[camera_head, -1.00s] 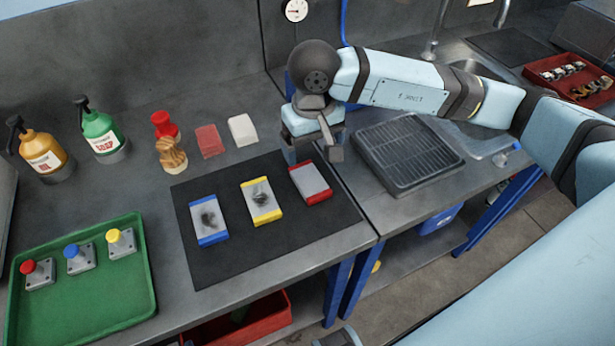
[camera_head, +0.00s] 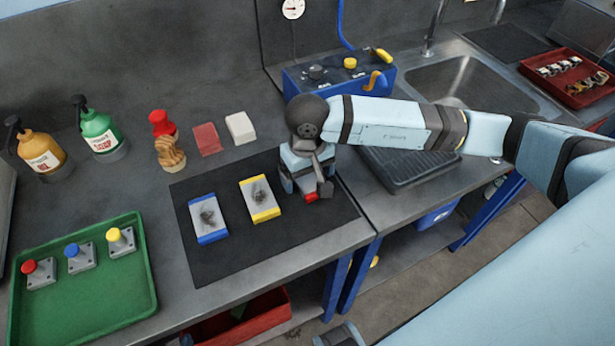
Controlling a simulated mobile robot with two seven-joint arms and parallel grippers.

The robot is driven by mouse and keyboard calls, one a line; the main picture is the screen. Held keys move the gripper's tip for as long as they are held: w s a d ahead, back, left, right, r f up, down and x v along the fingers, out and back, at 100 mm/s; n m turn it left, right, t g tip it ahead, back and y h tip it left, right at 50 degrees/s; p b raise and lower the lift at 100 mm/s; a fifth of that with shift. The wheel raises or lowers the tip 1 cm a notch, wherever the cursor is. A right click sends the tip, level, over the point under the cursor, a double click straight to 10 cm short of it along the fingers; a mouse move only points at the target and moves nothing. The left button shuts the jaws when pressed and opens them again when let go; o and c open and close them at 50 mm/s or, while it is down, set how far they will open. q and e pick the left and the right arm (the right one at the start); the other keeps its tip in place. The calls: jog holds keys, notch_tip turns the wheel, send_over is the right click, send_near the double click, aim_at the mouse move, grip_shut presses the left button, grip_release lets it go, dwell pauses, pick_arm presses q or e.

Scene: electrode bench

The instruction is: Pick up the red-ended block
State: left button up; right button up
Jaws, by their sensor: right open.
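The red-ended block (camera_head: 311,197) lies on the black mat (camera_head: 230,263), at the right of the row. My right gripper (camera_head: 309,186) is right over it, pointing down, and hides most of it; only a bit of the red end shows. The gripper is open. I cannot tell whether its fingers are around the block or just above it. A blue-ended block (camera_head: 204,238) and a yellow-ended block (camera_head: 265,215), both with dark smudges, lie to the left on the mat.
A green tray (camera_head: 130,303) with several coloured knobs is at the left. Soap bottles (camera_head: 101,130), a red-topped brush (camera_head: 163,124) and red and white blocks (camera_head: 240,128) stand behind the mat. A drain rack (camera_head: 400,173), a blue box (camera_head: 325,80) and a sink (camera_head: 475,85) are at the right.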

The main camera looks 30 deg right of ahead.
jog(key=c, duration=1.4)
jog(key=shift+c, duration=0.6)
jog(key=shift+r, duration=0.15)
